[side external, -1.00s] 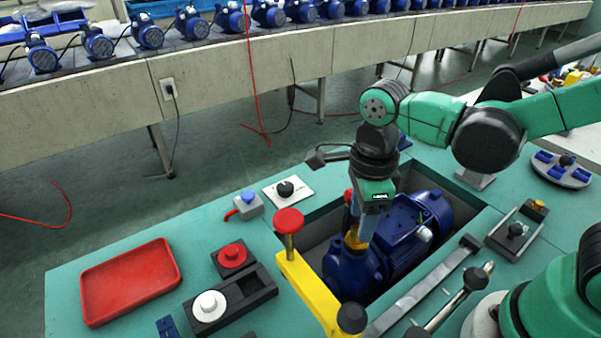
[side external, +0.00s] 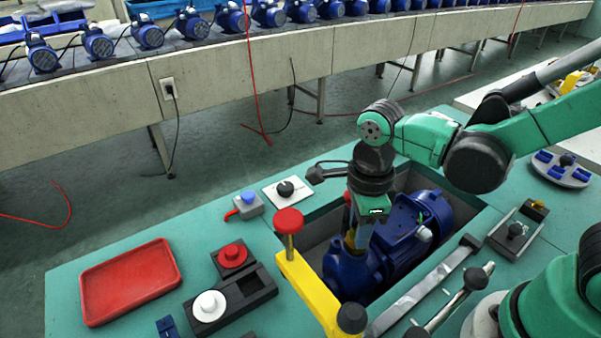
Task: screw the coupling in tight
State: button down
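The blue pump (side external: 400,232) lies in a recess of the bench, its motor end to the back right and its rounded housing at the front left. A small brass-yellow coupling (side external: 350,242) shows at the top of the housing, partly hidden by my fingers. My gripper (side external: 357,242) points down over the housing with its fingertips at the coupling. The fingers hide most of the contact, so I cannot tell whether they grip it. How deep the coupling sits is also hidden.
A yellow clamp arm (side external: 308,290) with a red knob (side external: 289,221) stands left of the pump. A grey bar (side external: 425,287) runs along the front right. A red tray (side external: 130,281) and a black block with a white knob (side external: 209,305) lie at the left.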

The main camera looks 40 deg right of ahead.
jog(key=m, duration=0.7)
jog(key=c, duration=0.8)
grip_release()
jog(key=shift+r, duration=0.1)
jog(key=shift+r, duration=2.15)
